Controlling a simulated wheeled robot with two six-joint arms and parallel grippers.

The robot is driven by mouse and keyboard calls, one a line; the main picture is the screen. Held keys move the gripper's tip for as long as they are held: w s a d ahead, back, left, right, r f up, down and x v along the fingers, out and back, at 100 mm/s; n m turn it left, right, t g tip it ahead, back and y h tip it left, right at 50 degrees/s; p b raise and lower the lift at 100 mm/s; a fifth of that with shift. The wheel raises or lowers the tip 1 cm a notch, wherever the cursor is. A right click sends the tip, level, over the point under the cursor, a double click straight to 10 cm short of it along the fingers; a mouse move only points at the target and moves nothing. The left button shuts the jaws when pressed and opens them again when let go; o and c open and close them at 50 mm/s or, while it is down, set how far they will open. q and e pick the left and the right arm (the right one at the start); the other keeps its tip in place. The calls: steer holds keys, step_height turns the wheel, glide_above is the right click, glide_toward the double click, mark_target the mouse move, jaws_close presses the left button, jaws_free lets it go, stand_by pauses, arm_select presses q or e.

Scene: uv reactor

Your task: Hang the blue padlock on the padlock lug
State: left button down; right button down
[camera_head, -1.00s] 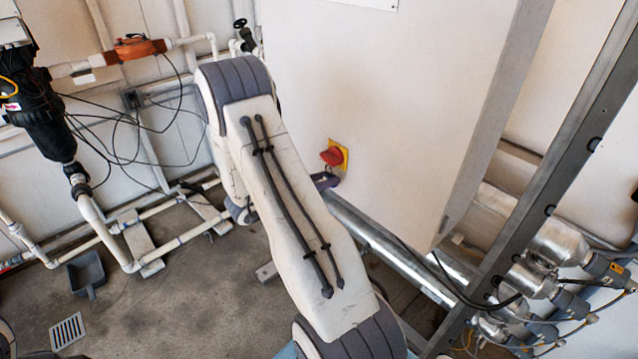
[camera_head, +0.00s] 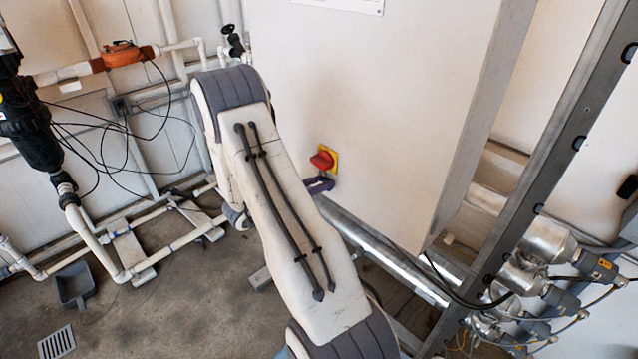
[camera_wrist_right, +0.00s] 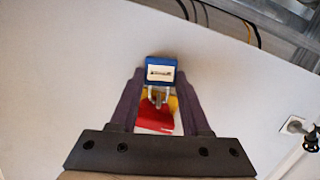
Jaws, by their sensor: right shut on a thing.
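The blue padlock (camera_wrist_right: 160,69) has a white label and sits between the fingertips of my right gripper (camera_wrist_right: 161,76), which is shut on it. Its metal shackle points toward the red switch handle (camera_wrist_right: 155,118) on the yellow plate (camera_wrist_right: 173,103). A small grey piece, perhaps the lug, shows between the shackle's legs; I cannot tell whether the shackle is around it. In the head view, the purple fingers of my right gripper (camera_head: 319,185) are just below the red handle (camera_head: 322,160). The padlock is hidden there. My left gripper is not in view.
The switch is low on a large white cabinet (camera_head: 370,100). A silver pipe (camera_head: 385,255) runs under the cabinet, and a grey metal post (camera_head: 550,150) stands to its right. White pipes (camera_head: 95,235) and black cables (camera_head: 110,130) are at the left. Open floor (camera_head: 180,300) shows lower left.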

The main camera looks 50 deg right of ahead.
steer(key=shift+c, duration=1.4)
jaws_free()
steer(key=shift+a, duration=0.15)
